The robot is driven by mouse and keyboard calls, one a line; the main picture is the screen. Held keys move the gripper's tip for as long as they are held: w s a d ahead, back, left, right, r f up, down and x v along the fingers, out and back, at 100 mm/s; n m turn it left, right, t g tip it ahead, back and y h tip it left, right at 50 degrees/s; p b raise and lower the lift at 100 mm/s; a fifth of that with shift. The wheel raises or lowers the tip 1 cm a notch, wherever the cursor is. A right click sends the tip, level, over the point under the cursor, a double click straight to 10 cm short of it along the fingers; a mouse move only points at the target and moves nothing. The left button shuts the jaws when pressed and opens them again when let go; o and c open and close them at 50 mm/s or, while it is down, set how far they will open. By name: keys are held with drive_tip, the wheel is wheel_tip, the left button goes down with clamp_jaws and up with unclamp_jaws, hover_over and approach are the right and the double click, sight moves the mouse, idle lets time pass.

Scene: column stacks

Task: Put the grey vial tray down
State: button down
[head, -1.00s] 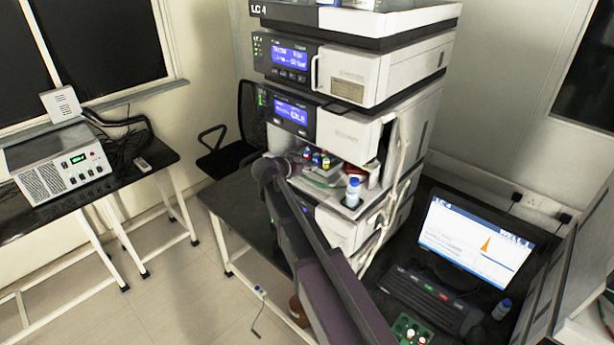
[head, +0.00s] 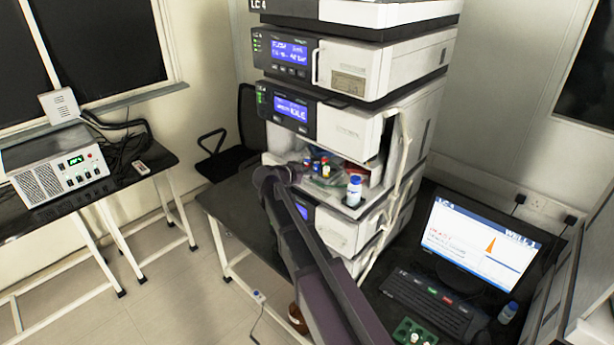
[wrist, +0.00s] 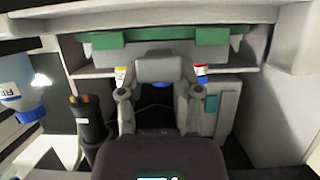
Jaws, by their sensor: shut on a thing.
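The grey vial tray (wrist: 158,68) shows in the wrist view as a grey block between my fingers. My gripper (wrist: 159,82) is shut on it. In the head view, several colour-capped vials (head: 318,166) show past the end of my arm, at the open bay of the instrument stack (head: 375,178). My arm hides the fingers and most of the tray there. I cannot tell whether the tray touches the surface below.
A white bottle with a blue cap (head: 353,190) stands at the front right of the bay; a bottle also shows at left in the wrist view (wrist: 14,92). Bay walls stand close around. A keyboard (head: 433,303) and green vial rack (head: 415,333) lie lower right.

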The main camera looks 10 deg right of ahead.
drive_tip(key=shift+c, duration=1.4)
unclamp_jaws()
drive_tip(key=shift+r, duration=0.1)
drive_tip(key=shift+s+a+r+p, duration=0.3)
drive_tip(key=shift+s+a+p, duration=0.1)
drive_tip(key=shift+a, duration=0.15)
drive_tip(key=p+v, duration=0.3)
drive_tip(key=v, duration=0.7)
drive_tip(key=shift+a+p, duration=0.25)
drive_tip(key=shift+p, duration=0.15)
drive_tip(key=shift+s, duration=0.1)
